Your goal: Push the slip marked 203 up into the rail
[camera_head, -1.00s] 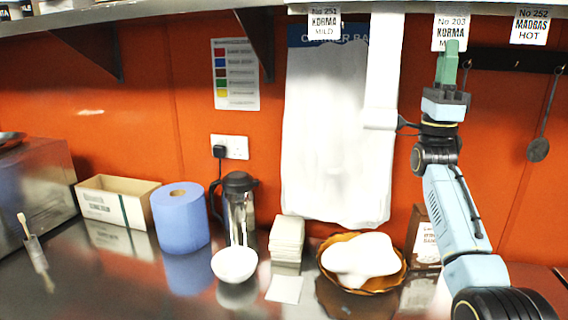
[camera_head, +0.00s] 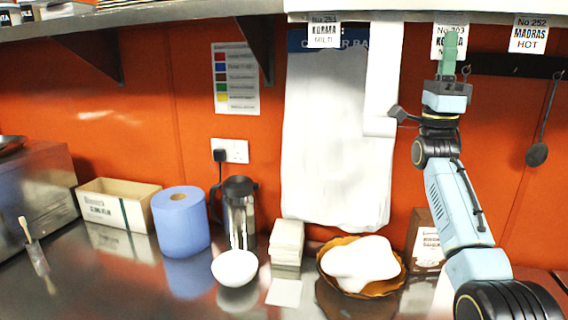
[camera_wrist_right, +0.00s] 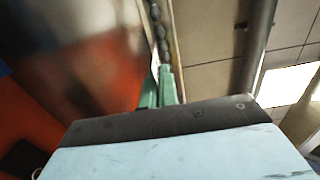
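The slip marked 203 (camera_head: 439,46) hangs from the shelf-front rail (camera_head: 480,17) at the upper right, its lower middle hidden behind my fingers. My right gripper (camera_head: 450,47) points up in front of it, and its green fingers cover part of the print. The fingers also show close together in the right wrist view (camera_wrist_right: 160,88), beside the long dark-and-pale strip of the rail; I see nothing held between them. Whether the fingertips touch the slip I cannot tell. My left gripper is not in view.
Slip 251 (camera_head: 323,33) and slip 252 (camera_head: 528,35) hang on either side. White carrier bags (camera_head: 335,140) hang left of my arm. A hook rail (camera_head: 510,65) with a ladle (camera_head: 537,152) is close on the right. A basket (camera_head: 375,290) stands below.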

